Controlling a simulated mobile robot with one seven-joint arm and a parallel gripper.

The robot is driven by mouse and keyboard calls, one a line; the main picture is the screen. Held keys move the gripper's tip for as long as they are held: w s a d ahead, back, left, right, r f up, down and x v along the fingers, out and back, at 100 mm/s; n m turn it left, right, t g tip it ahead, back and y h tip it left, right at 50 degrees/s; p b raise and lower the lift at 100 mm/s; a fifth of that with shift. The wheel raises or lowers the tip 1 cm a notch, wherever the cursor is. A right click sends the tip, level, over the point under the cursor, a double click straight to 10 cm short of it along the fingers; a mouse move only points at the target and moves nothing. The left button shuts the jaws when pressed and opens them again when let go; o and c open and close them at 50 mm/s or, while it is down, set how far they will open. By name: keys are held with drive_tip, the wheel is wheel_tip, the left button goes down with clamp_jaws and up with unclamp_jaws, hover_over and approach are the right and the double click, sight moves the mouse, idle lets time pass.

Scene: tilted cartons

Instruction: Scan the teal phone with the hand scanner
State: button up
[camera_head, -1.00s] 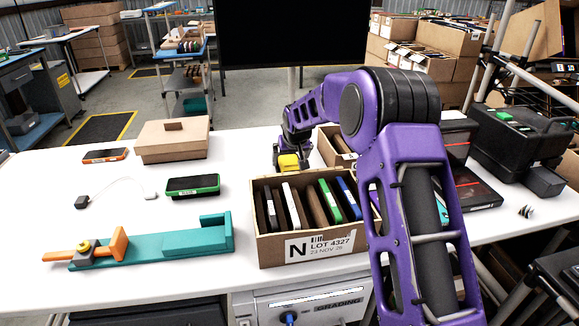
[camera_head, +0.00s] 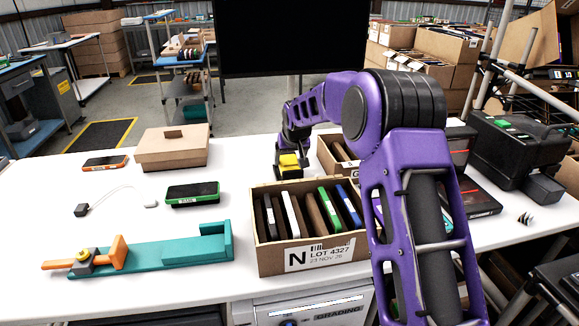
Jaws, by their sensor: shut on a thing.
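My gripper (camera_head: 290,172) is at the end of the purple arm, just behind the front carton, mostly hidden by distance and its own links. It is shut on a small yellow and black thing (camera_head: 289,160), which looks like the hand scanner. The front carton (camera_head: 272,258), labelled N LOT 4327, holds several phones on edge, with white, brown, green and blue among them. I cannot make out the teal phone for certain; a bit of teal shows through and beside my arm at the carton's right.
A second carton (camera_head: 327,150) stands behind the front one. On the left lie a green-edged phone (camera_head: 192,192), an orange phone (camera_head: 105,162), a lidded brown box (camera_head: 172,148), a white cable (camera_head: 115,205) and a teal fixture with orange clamp (camera_head: 165,257). A black case (camera_head: 515,140) stands right.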

sight(291, 161)
drive_tip(key=r, duration=0.6)
drive_tip(key=shift+d+r+p, duration=0.2)
drive_tip(key=shift+r+p, duration=0.1)
drive_tip(key=shift+p, duration=0.1)
drive_tip(key=s+d+r+m+h+p, duration=0.1)
drive_tip(key=s+d+r+m, duration=0.2)
drive_tip(key=d, duration=0.8)
drive_tip(key=s+d+r+h+p, duration=0.15)
drive_tip(key=s+d, duration=0.35)
drive_tip(key=d, duration=0.6)
drive_tip(key=s+d+r+m+p, duration=0.2)
drive_tip(key=s+d+m, duration=0.1)
drive_tip(key=s+d, duration=0.8)
drive_tip(key=shift+h, duration=0.45)
drive_tip(key=f+b, duration=0.2)
drive_tip(key=f, duration=0.1)
drive_tip(key=f+b, duration=0.2)
drive_tip(key=shift+d, duration=0.25)
wheel_tip(291, 161, up, 5)
drive_tip(key=p, duration=0.3)
drive_tip(key=shift+p, duration=0.3)
